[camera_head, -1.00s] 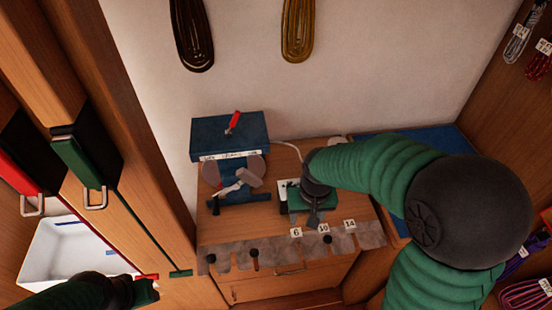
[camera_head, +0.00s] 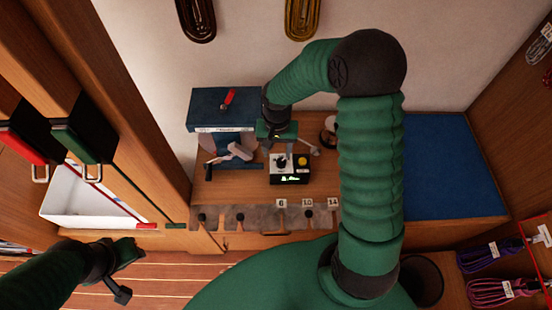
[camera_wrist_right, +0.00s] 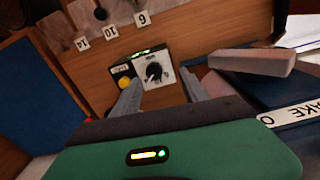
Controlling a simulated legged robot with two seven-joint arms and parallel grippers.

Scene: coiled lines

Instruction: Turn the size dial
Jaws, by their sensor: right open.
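The size dial is a black knob on the white face of a small control box, seen in the right wrist view (camera_wrist_right: 153,72) and in the head view (camera_head: 281,161). A yellow button (camera_wrist_right: 125,83) and a lit green display (camera_head: 291,179) are on the same box. My right gripper (camera_wrist_right: 160,84) is open and points at the box. Its two fingers lie either side of the dial in the wrist picture, apparently short of it. In the head view it hangs just behind the box. My left gripper (camera_head: 125,270) is at lower left, away from the bench; its jaws are unclear.
A blue machine (camera_head: 226,110) with a red lever stands left of the box, with grey pieces below it. Number tags 6, 10 and 14 mark the notched front strip (camera_head: 260,216). A blue mat (camera_head: 440,170) lies at right. A white bin (camera_head: 85,205) is at left.

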